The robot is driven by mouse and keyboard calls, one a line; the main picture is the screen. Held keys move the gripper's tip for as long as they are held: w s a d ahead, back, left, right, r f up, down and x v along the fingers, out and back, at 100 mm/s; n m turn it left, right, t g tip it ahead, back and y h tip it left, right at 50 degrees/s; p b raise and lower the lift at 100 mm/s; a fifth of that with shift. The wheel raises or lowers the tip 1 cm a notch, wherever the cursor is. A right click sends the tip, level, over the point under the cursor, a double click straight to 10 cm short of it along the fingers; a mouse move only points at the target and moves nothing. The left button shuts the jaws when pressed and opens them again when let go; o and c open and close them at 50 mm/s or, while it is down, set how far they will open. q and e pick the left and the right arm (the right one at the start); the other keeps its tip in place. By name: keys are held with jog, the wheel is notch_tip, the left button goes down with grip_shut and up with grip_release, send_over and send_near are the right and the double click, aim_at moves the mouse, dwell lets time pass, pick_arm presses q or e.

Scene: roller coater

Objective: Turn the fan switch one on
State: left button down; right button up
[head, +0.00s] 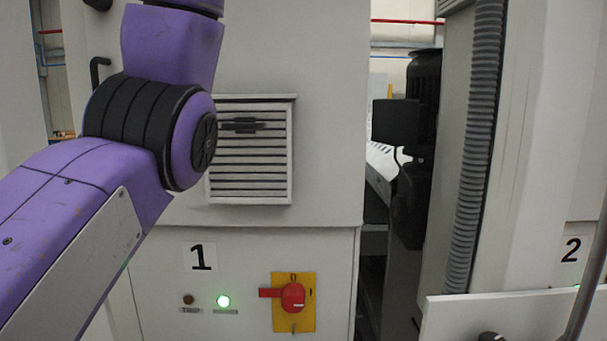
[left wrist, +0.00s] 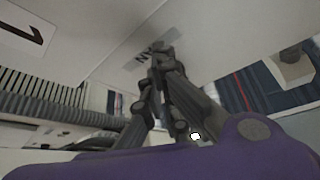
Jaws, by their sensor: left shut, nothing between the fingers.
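A red rotary switch handle (head: 293,297) sits on a yellow plate (head: 308,318) on the lower front of the white cabinet marked 1. Its longer arm points left. A small O mark shows at the plate's top. My left arm crosses the left of the head view, but its gripper is outside that view. In the left wrist view my left gripper (left wrist: 162,50) is shut and empty, its fingertips close together near a pale panel with a dark marking. The switch is not recognisable in that view, and whether the fingertips touch the panel cannot be told.
A "1" label (head: 200,257) is above a lit green lamp (head: 223,301) and a dark lamp (head: 188,299). A louvred vent (head: 250,165) is higher up. Right of the cabinet are a gap with dark machinery, a ribbed grey hose (head: 475,150) and a "2" label (head: 571,249).

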pick_arm(q)
jog(key=shift+r, duration=0.5)
dwell(0.3)
jog(key=shift+s+a+r, duration=0.1)
jog(key=shift+a, duration=0.15)
jog(key=shift+a+r, duration=0.45)
jog(key=shift+a, duration=0.25)
jog(key=shift+a+f, duration=0.1)
jog(key=shift+f, duration=0.15)
dwell(0.4)
jog(key=s, duration=0.6)
jog(key=shift+a+f, duration=0.1)
